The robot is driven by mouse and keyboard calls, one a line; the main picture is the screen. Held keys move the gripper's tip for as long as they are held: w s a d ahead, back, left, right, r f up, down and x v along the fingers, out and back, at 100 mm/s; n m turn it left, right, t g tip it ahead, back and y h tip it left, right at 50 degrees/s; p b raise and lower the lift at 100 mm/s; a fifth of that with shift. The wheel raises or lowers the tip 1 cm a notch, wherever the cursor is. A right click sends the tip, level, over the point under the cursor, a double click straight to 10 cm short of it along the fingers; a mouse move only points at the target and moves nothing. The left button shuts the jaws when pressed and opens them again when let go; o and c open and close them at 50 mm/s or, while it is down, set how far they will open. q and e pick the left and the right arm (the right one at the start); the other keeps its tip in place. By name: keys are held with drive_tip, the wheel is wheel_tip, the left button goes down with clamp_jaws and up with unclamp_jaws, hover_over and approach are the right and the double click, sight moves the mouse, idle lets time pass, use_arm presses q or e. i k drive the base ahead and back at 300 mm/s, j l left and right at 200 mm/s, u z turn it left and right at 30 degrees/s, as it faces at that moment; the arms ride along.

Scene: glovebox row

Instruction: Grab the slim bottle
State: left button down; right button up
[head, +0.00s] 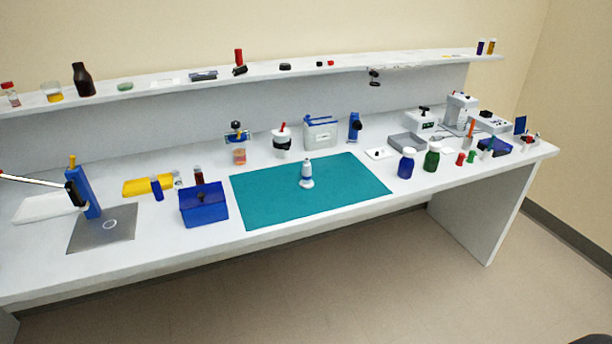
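A small white bottle with a blue band and a narrow top (307,174) stands upright on the teal mat (265,205), near its middle. It is the slimmest bottle shape on the mat and stands alone there. A dark brown bottle with a narrow neck (83,82) stands on the upper shelf at the left. Wider blue (406,164) and green (432,158) bottles with white caps stand right of the mat. Neither of my grippers shows in the head view.
A blue box (204,205) stands left of the mat, near the bench's front edge. A blue stand (83,192) on a grey plate (112,236) is at the far left. Jars and instruments line the back and right. The mat around the white bottle is clear.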

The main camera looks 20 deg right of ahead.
sight(306, 182)
drive_tip(key=i+l+z, duration=0.1)
drive_tip(key=z, duration=0.3)
drive_tip(key=i+z, duration=0.1)
drive_tip(key=z, duration=0.3)
drive_tip(key=i+l+z, duration=0.1)
drive_tip(key=z, duration=0.35)
drive_tip(key=i+z, duration=0.15)
drive_tip(key=z, duration=0.25)
